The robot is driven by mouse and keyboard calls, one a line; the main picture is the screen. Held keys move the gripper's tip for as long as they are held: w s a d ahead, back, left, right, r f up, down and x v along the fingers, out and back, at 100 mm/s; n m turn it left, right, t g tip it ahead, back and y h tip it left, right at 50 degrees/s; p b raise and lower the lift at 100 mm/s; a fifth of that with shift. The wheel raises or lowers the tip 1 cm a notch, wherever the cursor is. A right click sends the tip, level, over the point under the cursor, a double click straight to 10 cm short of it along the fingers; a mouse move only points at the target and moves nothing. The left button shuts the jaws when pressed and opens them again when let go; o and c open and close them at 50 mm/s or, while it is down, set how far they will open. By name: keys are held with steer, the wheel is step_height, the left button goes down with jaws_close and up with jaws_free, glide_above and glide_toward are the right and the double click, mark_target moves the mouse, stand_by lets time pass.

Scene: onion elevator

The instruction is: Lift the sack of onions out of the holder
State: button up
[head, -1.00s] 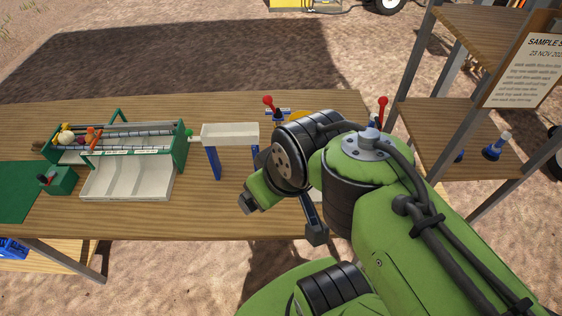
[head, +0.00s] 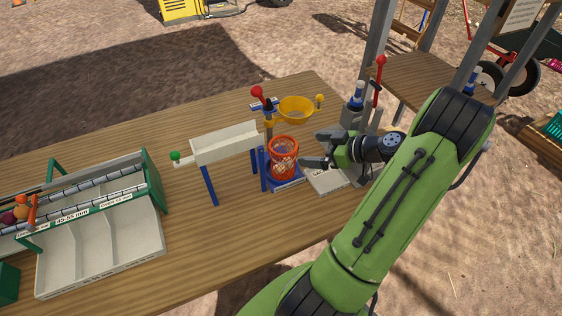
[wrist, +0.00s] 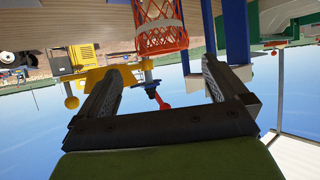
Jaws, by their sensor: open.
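The sack (head: 284,160) is an orange-red mesh with a round rim and something pale inside; I cannot make out single onions. It stands in a holder with a blue base (head: 288,185), below and in front of a yellow funnel (head: 295,108). My gripper (head: 316,148) is open and empty, just right of the sack, with its fingers pointing left toward it. The wrist view appears upside down. There the sack (wrist: 160,12) shows above my gripper (wrist: 165,68), apart from the fingertips.
A white chute (head: 225,143) on blue legs stands left of the sack. A sorter (head: 95,245) with rollers and white bins fills the table's left. A red-knobbed lever (head: 257,93) stands behind the sack. A pale tray (head: 327,180) lies below my gripper. Shelving stands at the right.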

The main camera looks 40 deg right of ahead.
glide_toward(283, 149)
steer(key=w+a, duration=0.1)
steer(key=w, duration=0.1)
steer(key=w+a, duration=0.3)
steer(key=a, duration=0.1)
steer(key=shift+w+f, duration=0.4)
steer(key=c, duration=1)
step_height(283, 149, up, 18)
steer(key=p, duration=0.2)
steer(key=shift+r+p, duration=0.1)
steer(key=shift+p, duration=0.25)
